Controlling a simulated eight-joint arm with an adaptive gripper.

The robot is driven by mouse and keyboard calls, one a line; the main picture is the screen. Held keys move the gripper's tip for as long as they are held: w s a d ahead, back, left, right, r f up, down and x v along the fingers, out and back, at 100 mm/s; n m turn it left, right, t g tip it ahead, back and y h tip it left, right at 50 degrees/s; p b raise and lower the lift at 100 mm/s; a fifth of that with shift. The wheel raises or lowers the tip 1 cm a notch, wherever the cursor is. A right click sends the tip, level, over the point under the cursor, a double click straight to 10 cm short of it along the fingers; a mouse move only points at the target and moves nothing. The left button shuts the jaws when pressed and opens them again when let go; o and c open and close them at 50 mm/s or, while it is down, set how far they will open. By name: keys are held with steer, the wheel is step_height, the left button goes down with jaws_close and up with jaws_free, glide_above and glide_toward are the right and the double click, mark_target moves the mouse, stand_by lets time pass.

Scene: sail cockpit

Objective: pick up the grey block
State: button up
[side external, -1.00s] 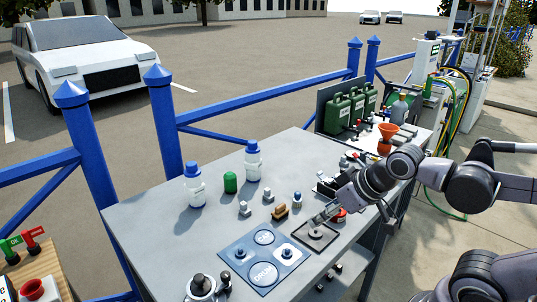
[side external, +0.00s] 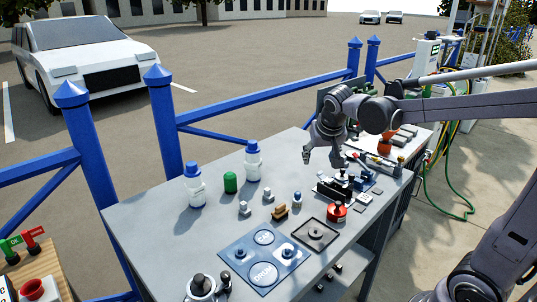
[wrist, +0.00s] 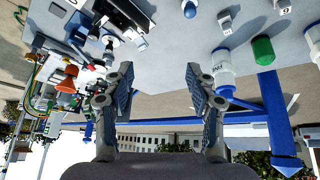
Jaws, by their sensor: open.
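Two small grey block-like pieces stand on the grey table, one nearer (side external: 244,209) and one farther (side external: 268,194); I cannot tell which is the grey block. A grey piece also shows in the wrist view (wrist: 226,20).
White bottles with blue caps (side external: 194,188) (side external: 253,162) and a green cylinder (side external: 231,182) stand at the back left. A blue panel (side external: 236,268) lies in front. A red round part (side external: 337,212) and a black fixture (side external: 331,189) crowd the right. The table's left part (side external: 150,230) is clear.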

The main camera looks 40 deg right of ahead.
steer(key=w+d+f+m+g+h, duration=0.3)
steer(key=w+d+m, duration=0.35)
steer(key=d, duration=0.65)
steer(key=m+g+h, duration=0.2)
steer(key=m, duration=0.3)
glide_toward(345, 157)
steer(key=shift+x, duration=5.15)
steer(key=shift+a, duration=0.1)
steer(key=c, duration=1.1)
